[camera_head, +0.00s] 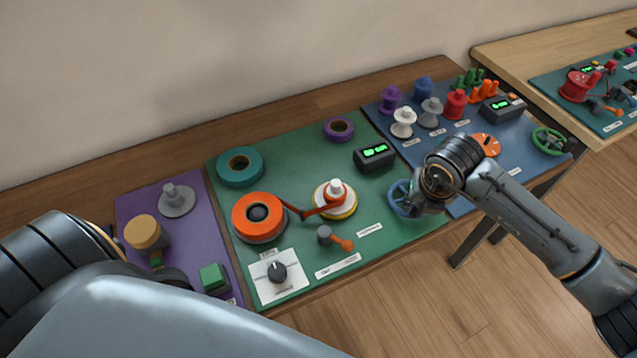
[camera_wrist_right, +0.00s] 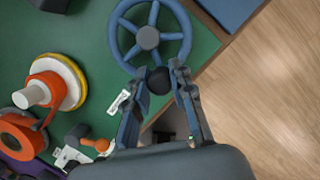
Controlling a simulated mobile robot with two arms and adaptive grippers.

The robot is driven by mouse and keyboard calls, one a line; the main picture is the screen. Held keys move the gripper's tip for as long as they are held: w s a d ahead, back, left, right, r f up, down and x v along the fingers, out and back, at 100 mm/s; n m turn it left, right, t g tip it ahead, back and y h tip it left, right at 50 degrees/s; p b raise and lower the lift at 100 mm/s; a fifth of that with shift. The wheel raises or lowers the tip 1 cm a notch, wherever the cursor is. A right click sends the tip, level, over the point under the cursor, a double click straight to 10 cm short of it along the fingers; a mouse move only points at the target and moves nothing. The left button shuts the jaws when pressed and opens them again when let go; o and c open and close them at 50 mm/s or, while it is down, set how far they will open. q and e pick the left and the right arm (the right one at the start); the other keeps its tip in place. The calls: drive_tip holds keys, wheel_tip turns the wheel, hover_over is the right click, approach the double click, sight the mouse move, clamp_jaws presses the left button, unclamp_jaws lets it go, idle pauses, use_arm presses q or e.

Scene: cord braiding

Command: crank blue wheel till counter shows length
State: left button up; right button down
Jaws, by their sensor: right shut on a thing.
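The blue wheel (camera_head: 398,194) stands at the right front of the green mat, partly hidden by my right gripper. It shows with its rim, spokes and hub in the right wrist view (camera_wrist_right: 148,38). My right gripper (camera_wrist_right: 160,80) is shut on the wheel's dark crank knob (camera_wrist_right: 159,81), at the rim; it also shows in the head view (camera_head: 418,205). The counter (camera_head: 375,156) is a black box with lit green digits, too small to read surely. An orange spool (camera_head: 258,214) links by an orange band to a white-topped spool (camera_head: 335,197). My left arm shows, its gripper does not.
A black dial (camera_head: 277,270) on a white plate and an orange-handled lever (camera_head: 338,240) sit on the green mat (camera_head: 300,150). The blue mat (camera_head: 535,165) holds several spools, a second counter (camera_head: 502,108) and a green wheel (camera_head: 550,141). The table's front edge is close to the blue wheel.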

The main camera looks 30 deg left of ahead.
drive_tip(key=c, duration=1.1)
unclamp_jaws()
